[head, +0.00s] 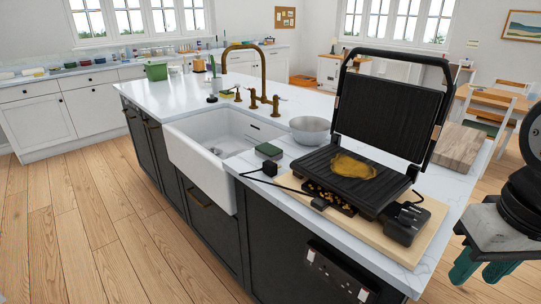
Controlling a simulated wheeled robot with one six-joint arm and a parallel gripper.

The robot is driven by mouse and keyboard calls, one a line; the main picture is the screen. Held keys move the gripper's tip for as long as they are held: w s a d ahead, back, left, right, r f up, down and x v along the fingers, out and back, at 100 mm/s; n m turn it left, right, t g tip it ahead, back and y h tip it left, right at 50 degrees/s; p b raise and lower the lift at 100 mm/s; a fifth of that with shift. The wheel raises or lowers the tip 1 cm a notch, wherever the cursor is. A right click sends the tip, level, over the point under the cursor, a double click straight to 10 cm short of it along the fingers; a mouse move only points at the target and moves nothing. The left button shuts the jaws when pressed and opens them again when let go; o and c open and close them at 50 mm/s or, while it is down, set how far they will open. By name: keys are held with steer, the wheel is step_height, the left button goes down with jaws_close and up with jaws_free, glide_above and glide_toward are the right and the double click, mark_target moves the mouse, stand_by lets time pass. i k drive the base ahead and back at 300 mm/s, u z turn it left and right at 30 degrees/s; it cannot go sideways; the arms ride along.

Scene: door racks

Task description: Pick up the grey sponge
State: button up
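A small dark block with a greenish top (268,151), which looks like a sponge, lies on the white countertop just right of the sink. I cannot tell for sure whether it is the grey sponge. My gripper (483,269) hangs at the lower right edge of the head view, with teal fingertips apart and nothing seen between them. It is well to the right of the block, beyond the island's edge, with the grill between them.
An open contact grill (346,175) with yellow food stands on a wooden board (430,222). A black cable and plug (270,168) lie near the block. A metal bowl (310,130), white sink (200,150) and brass faucet (262,75) are close by. Wooden floor (100,235) is clear.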

mark_target(266, 151)
steer(key=z, duration=0.1)
steer(key=k, duration=0.4)
steer(key=u, duration=1.3)
steer(key=i, duration=0.7)
steer(key=u, duration=0.65)
steer(key=i, duration=1.65)
steer(key=z, duration=1.3)
steer(key=i, duration=0.4)
steer(key=z, duration=0.35)
